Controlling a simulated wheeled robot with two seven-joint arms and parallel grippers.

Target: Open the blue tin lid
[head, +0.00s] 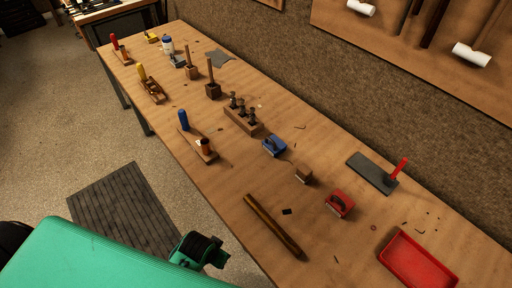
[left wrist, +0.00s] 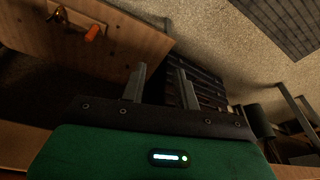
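The blue tin (head: 274,146) sits on the long wooden workbench, right of the middle in the head view. A dark curved part shows on its top; I cannot tell at this size how its lid stands. The blue tin does not show in the left wrist view. My left gripper shows in the left wrist view (left wrist: 161,85), its two grey fingers apart with nothing between them. It is away from the tin, with the floor and dark furniture beyond it. A green and black part of my arm shows low in the head view. My right gripper is in neither view.
Near the blue tin are a wooden block holding dark pegs (head: 243,120), a small brown block (head: 303,174) and a red tin (head: 340,204). A brass tube (head: 273,227) lies near the front edge. A red tray (head: 417,259) is at the right end.

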